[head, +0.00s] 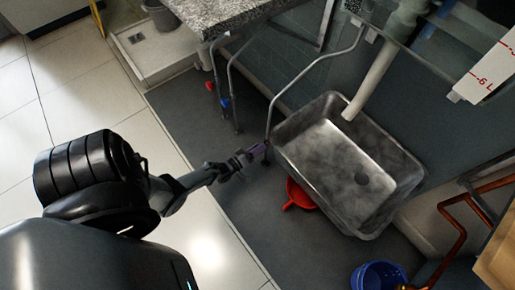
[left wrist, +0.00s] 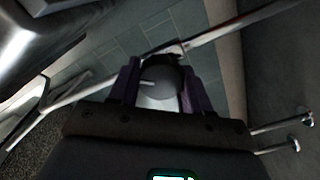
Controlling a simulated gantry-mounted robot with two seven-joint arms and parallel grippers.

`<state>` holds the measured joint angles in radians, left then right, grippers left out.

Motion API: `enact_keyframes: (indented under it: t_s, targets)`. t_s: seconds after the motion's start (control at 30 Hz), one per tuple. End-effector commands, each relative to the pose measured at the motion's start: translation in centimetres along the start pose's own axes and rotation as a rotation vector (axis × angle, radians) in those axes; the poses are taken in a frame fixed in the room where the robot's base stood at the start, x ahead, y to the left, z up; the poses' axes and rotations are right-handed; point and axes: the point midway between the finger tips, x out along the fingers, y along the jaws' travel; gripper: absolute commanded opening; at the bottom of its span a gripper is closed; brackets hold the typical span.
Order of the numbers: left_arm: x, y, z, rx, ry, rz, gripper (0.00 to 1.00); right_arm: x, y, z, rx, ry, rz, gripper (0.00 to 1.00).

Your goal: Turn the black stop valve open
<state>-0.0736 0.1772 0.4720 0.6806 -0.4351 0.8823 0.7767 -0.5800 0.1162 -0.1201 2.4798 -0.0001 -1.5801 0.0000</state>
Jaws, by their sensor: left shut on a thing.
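My left gripper (head: 256,151) reaches in from the left to a thin metal pipe just left of the sink. In the left wrist view its two purple fingers (left wrist: 155,88) are shut on the round dark handle of the black stop valve (left wrist: 164,80). The valve sits on a pale pipe that runs slantwise across that view. In the head view the valve is mostly hidden at the fingertips, so its turn angle cannot be read. My right gripper is not in view.
A grey metal sink (head: 340,160) stands right of the gripper. A red funnel-like thing (head: 299,194) lies beneath its left edge. A blue bucket (head: 378,276) and copper pipes (head: 452,225) are at lower right. A stone counter (head: 225,14) is above, over red- and blue-handled pipes.

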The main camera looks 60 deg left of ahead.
Motion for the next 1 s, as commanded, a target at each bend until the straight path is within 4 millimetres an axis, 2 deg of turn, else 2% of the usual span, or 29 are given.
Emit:
enact_keyframes:
  t_s: [0.5,1.0]
  targets:
    - [-0.05,-0.28,0.12,-0.419,-0.002,-0.004,0.17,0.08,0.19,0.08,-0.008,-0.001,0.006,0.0]
    - [-0.03,-0.29,0.13,-0.551,-0.002,-0.002,0.17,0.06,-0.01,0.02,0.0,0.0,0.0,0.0]
